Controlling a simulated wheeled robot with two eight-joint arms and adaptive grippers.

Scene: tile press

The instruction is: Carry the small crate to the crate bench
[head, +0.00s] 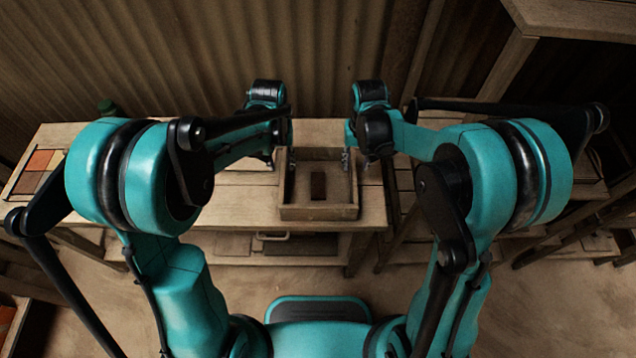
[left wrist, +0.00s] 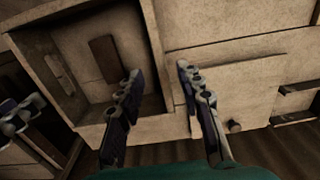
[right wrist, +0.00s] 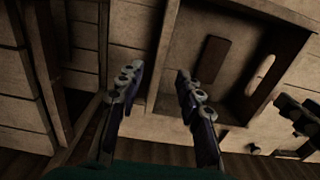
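The small wooden crate (head: 318,213) sits at the right end of a wooden bench, with a dark brown rectangular piece (head: 318,186) flat inside it. My left gripper (head: 279,160) is at the crate's left side, and my right gripper (head: 351,160) is at its right side. In the left wrist view the fingers (left wrist: 158,70) are apart, one over the crate's inside and one outside its wall. In the right wrist view the fingers (right wrist: 157,73) likewise stand apart on either side of the opposite wall. Contact with the walls cannot be told. Which surface is the crate bench is unclear.
The wooden bench (head: 350,236) has a board of orange and brown tiles (head: 38,168) at its far left and a green object (head: 107,107) behind. A corrugated wall (head: 200,50) closes the back. Wooden furniture (head: 570,75) stands on the right. Floor is open in front.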

